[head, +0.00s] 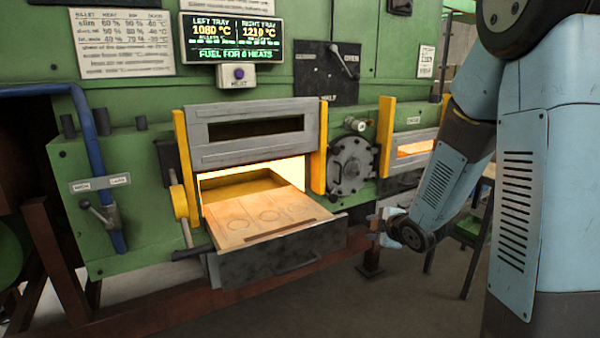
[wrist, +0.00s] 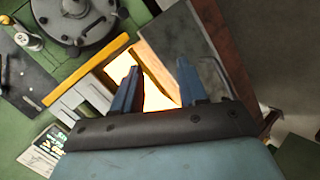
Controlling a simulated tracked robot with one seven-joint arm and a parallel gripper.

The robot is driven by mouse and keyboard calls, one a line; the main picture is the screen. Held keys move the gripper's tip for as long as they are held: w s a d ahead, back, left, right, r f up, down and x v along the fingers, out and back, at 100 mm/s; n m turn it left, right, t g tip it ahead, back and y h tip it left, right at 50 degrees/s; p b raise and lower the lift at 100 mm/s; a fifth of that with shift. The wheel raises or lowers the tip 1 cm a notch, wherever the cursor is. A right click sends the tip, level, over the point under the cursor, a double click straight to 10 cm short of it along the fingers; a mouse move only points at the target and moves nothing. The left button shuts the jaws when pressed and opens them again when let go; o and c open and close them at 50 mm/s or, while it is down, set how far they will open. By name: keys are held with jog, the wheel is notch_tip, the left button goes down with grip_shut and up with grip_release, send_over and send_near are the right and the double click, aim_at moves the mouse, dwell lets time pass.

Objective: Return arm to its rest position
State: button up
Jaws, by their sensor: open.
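My blue arm comes down along the right side of the head view, bent at the elbow. My gripper shows only in part there, beside the right edge of the pulled-out tray and apart from it. In the wrist view my gripper (wrist: 155,88) has its two blue fingers spread with nothing between them. The left tray (head: 262,216) is pulled out of the glowing opening, and its pale top bears several round marks. I see no billet on it.
The green furnace (head: 115,165) fills the back. A display (head: 232,38) reads left tray 1080 °C and right tray 1210 °C. A round bolted hatch (head: 351,166) sits between two openings; the right opening (head: 415,147) glows too. Dark legs stand on the right floor.

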jog(key=s+d+r+m+h, duration=0.3)
jog(key=s+d+r+m, duration=0.15)
jog(key=r, duration=0.25)
jog(key=s+r+m+g, duration=0.3)
jog(key=s+r+m, duration=0.2)
jog(key=s, duration=0.7)
jog(key=s+a+r+m+g, duration=0.1)
jog(key=s+r+m+g, duration=0.1)
jog(key=s+r+m, duration=0.3)
jog(key=s+m, duration=0.3)
jog(key=s, duration=0.4)
jog(key=shift+s+a+g+h, duration=0.15)
jog(key=shift+s+g+h, duration=0.1)
jog(key=shift+g+h, duration=0.15)
